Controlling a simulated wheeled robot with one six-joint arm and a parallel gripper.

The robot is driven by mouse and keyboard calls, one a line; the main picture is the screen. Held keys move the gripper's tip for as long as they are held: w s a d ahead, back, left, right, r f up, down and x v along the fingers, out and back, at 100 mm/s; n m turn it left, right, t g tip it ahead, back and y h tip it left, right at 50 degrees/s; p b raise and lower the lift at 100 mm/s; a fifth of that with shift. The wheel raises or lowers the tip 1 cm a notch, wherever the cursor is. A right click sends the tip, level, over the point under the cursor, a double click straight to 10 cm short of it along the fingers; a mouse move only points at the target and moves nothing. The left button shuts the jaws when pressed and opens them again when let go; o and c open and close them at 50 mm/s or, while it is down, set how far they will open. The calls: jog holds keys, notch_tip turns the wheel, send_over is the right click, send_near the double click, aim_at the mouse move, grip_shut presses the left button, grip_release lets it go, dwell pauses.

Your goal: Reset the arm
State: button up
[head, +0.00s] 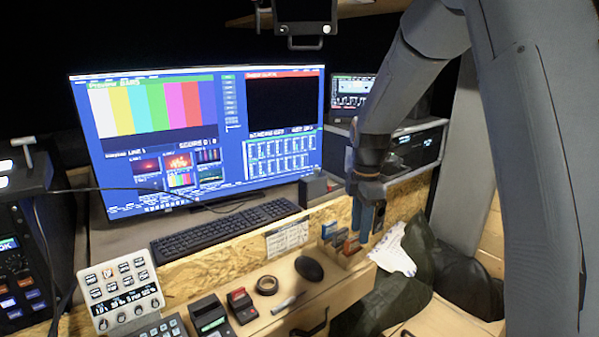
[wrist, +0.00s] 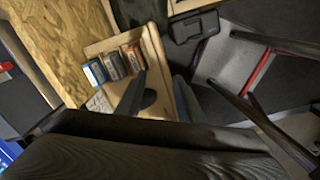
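My gripper (head: 371,222) hangs from my arm at the right of the head view, pointing down over the front right of the wooden desk. In the wrist view its two fingers (wrist: 158,98) stand apart with nothing held between them. A small wooden tray (wrist: 99,46) with several blue, grey and orange blocks (wrist: 114,64) lies below the gripper. These blocks also show in the head view (head: 341,240), just left of the fingers. The exact height of the fingers above the desk is hard to tell.
A black mouse (head: 309,268), a tape roll (head: 267,285) and a keyboard (head: 224,228) lie to the left. A large monitor (head: 205,140) stands behind. White paper (head: 394,252) and a dark bag (head: 448,282) are to the right. A shelf device (head: 305,20) hangs above.

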jog(key=s+f+m, duration=0.3)
jog(key=s+m, duration=1.6)
jog(key=s, duration=0.4)
jog(key=shift+s+t, duration=0.3)
jog(key=shift+s, duration=0.1)
